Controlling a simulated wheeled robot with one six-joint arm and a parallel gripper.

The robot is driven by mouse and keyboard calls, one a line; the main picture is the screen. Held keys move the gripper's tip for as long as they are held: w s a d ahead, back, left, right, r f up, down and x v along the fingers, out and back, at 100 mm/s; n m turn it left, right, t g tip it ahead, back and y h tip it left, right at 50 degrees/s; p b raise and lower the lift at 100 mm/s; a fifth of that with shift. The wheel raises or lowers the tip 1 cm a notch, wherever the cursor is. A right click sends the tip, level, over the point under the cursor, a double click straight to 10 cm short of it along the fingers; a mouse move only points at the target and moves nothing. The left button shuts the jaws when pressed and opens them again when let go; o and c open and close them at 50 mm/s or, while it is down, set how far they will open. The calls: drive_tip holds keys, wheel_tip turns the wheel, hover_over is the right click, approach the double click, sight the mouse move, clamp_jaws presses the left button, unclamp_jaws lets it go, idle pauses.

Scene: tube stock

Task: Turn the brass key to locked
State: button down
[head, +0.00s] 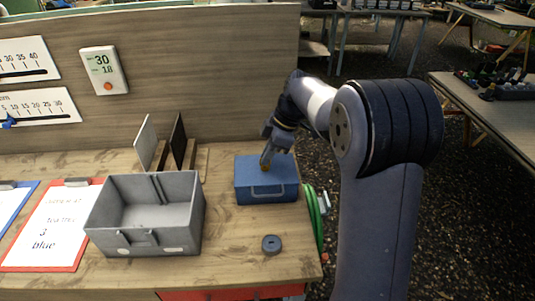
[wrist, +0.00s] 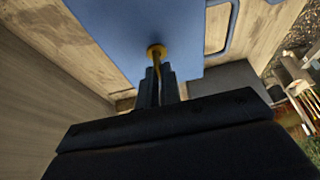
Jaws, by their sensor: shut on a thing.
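A blue box (head: 266,193) with a handle on its front stands on the wooden bench. In the wrist view its blue face (wrist: 130,28) carries a round brass lock fitting (wrist: 156,52). The brass key (wrist: 157,72) stands out from this fitting, and my gripper (wrist: 159,84) is shut on it. In the head view my gripper (head: 266,158) reaches down to the top of the box. The key is mostly hidden by the fingers, and I cannot tell which way it is turned.
A grey open bin (head: 108,218) stands left of the box. A dark ring (head: 271,244) lies in front of the box. A green hose (head: 313,215) hangs at the bench's right edge. Two upright panels (head: 177,140) stand behind the bin. Bare bench shows at front right.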

drive_tip(key=c, duration=1.6)
unclamp_jaws()
drive_tip(key=v, duration=1)
drive_tip(key=shift+d+r, duration=0.25)
drive_tip(key=shift+r, duration=0.1)
drive_tip(key=shift+f, duration=0.1)
drive_tip(key=x, duration=1)
drive_tip(key=shift+a+f, duration=0.25)
drive_tip(key=shift+f, duration=0.05)
